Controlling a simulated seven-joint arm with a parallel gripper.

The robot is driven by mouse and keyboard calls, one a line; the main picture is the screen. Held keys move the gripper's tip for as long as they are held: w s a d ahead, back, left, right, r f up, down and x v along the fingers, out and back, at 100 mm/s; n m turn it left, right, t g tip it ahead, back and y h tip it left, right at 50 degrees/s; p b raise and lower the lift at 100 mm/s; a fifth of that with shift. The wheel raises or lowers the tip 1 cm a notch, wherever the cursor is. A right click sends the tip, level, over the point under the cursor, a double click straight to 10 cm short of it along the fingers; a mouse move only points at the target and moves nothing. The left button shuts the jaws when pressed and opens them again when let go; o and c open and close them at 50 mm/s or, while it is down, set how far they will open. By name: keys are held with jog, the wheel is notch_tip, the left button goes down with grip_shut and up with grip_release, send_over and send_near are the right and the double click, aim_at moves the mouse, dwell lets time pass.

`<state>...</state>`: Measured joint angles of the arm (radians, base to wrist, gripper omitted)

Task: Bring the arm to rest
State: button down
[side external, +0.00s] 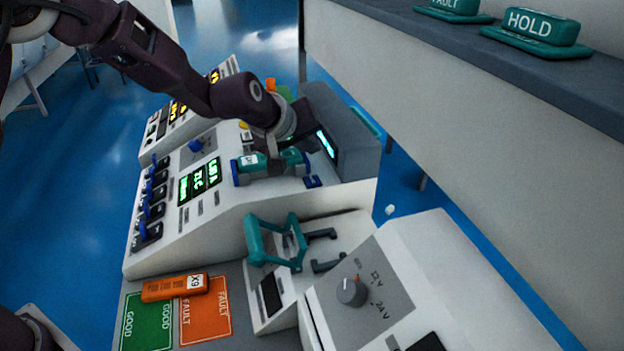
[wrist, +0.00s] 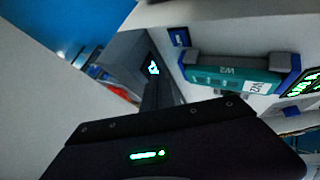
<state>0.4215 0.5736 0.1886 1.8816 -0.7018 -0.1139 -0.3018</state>
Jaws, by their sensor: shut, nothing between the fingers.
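My gripper (side external: 277,160) is above the sloped console, and its fingers look shut and empty. In the side view it overlaps the middle of a teal module with blue ends (side external: 296,158); I cannot tell from this view whether they touch. In the wrist view, my gripper's dark fingers (wrist: 160,88) are left of the teal module (wrist: 225,78), apart from it in the picture. The module is marked W2 and sits between two blue end pieces on the console.
The white console (side external: 240,222) has green displays and blue levers. A grey box with a lit screen (side external: 345,130) stands close to my gripper. A teal-handled frame (side external: 272,243) stands in front. An orange X9 unit (side external: 172,287) lies across the green GOOD and orange FAULT areas.

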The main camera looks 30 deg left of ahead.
jog(key=s+a+r+m+g+h, duration=0.1)
jog(key=s+a+r+m, duration=0.1)
jog(key=s+r, duration=0.55)
jog(key=s+a+r+m+g+h, duration=0.1)
jog(key=s+a+r+m, duration=0.3)
jog(key=s, duration=0.6)
jog(key=s+a+f+m+y, duration=0.1)
jog(key=s+a, duration=0.1)
jog(key=s, duration=0.9)
jog(key=s+a+f+m+g+y, duration=0.1)
jog(key=s+a, duration=0.2)
jog(key=s, duration=0.8)
jog(key=shift+s+a+f+g, duration=0.2)
jog(key=shift+s+f+g, duration=0.05)
jog(key=shift+f+g, duration=0.1)
jog(key=c, duration=2.1)
grip_release()
